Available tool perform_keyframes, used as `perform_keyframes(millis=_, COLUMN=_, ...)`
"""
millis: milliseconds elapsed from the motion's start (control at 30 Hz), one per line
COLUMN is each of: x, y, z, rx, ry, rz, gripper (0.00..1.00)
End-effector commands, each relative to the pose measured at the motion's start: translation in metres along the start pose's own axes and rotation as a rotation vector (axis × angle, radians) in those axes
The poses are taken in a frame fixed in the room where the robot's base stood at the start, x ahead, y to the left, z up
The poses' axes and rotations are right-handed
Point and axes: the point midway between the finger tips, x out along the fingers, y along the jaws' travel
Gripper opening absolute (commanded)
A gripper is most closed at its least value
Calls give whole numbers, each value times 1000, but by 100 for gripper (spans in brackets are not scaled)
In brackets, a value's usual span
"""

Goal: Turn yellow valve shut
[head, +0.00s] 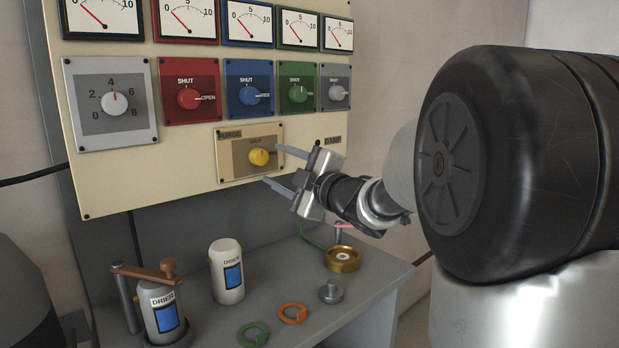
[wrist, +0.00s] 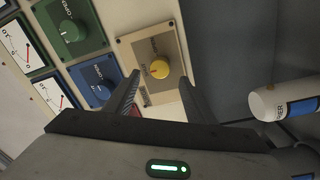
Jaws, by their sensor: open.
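The yellow valve (head: 259,156) is a small round knob on a beige plate marked PURGE, low on the panel. A SHUT label sits above the knob; I cannot clearly make out where its pointer is. My gripper (head: 271,165) is open and empty, just right of and in front of the knob, one finger higher and one lower. In the wrist view the yellow valve (wrist: 159,69) shows ahead, between the lines of the two open fingers (wrist: 160,77). I see no contact with the knob.
Red (head: 189,97), blue (head: 249,95) and green (head: 297,93) valves sit in a row above, beneath several gauges. A grey dial (head: 115,103) is at left. Below, the grey shelf (head: 205,325) holds drier canisters (head: 227,272), rings and a brass disc (head: 343,259).

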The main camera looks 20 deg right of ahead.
Motion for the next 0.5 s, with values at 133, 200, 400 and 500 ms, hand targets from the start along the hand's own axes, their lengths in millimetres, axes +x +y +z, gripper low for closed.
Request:
perform_keyframes(millis=133, x=-39, y=2, z=0, rx=0, ry=-3, rz=1, gripper=50)
perform_keyframes(millis=200, x=-56, y=2, z=0, rx=-1, ry=-3, rz=2, gripper=50)
perform_keyframes(millis=400, x=-95, y=2, z=0, rx=-1, ry=-3, rz=1, gripper=50)
perform_keyframes(millis=500, x=-107, y=1, z=0, rx=-1, ry=-1, rz=0, gripper=50)
